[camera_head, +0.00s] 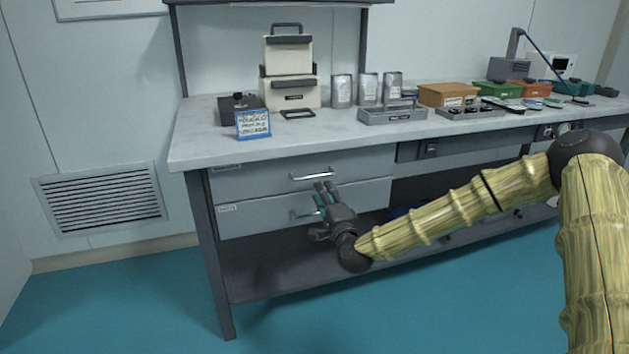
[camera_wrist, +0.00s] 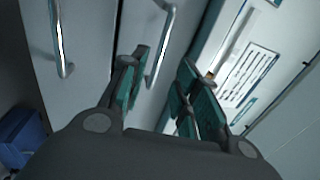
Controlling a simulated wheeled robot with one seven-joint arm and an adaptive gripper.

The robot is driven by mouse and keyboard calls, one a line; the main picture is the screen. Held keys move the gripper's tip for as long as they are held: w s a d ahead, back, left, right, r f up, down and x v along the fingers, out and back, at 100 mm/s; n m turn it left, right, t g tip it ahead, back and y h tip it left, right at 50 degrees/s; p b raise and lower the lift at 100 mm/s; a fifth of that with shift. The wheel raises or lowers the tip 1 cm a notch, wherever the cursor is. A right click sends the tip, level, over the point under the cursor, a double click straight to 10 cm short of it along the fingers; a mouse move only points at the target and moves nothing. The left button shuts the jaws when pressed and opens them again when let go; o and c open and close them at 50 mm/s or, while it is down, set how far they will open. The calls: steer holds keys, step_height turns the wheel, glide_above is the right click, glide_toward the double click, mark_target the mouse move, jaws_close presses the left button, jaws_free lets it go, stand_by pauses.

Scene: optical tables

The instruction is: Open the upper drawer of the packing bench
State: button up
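The packing bench (camera_head: 190,150) has two grey drawers under the left of its worktop. The upper drawer (camera_head: 255,178) looks shut, with a pale bar handle (camera_head: 312,175). The lower drawer (camera_head: 260,213) also looks shut; its handle (camera_head: 303,215) is partly hidden by my gripper. My gripper (camera_head: 322,188) is in front of the drawers, its fingertips just below the upper handle. In the wrist view my gripper (camera_wrist: 164,82) is open and empty. The upper handle (camera_wrist: 165,40) lies ahead, between the finger lines; contact cannot be told. The lower handle (camera_wrist: 60,42) is farther left.
The worktop holds a blue-framed sign (camera_head: 253,124), a beige case (camera_head: 290,92), several silver pouches (camera_head: 341,91) and a grey tray (camera_head: 392,113). Below the drawers is an open shelf (camera_head: 265,275). The floor in front is clear.

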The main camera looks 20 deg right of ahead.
mark_target(315, 176)
steer(key=w, duration=0.3)
steer(key=w+r, duration=0.1)
steer(key=w, duration=0.1)
steer(key=w+b, duration=0.1)
steer(key=w, duration=0.2)
steer(key=shift+w+a+r, duration=0.2)
steer(key=shift+w+r, duration=0.1)
steer(key=shift+c, duration=0.3)
jaws_close()
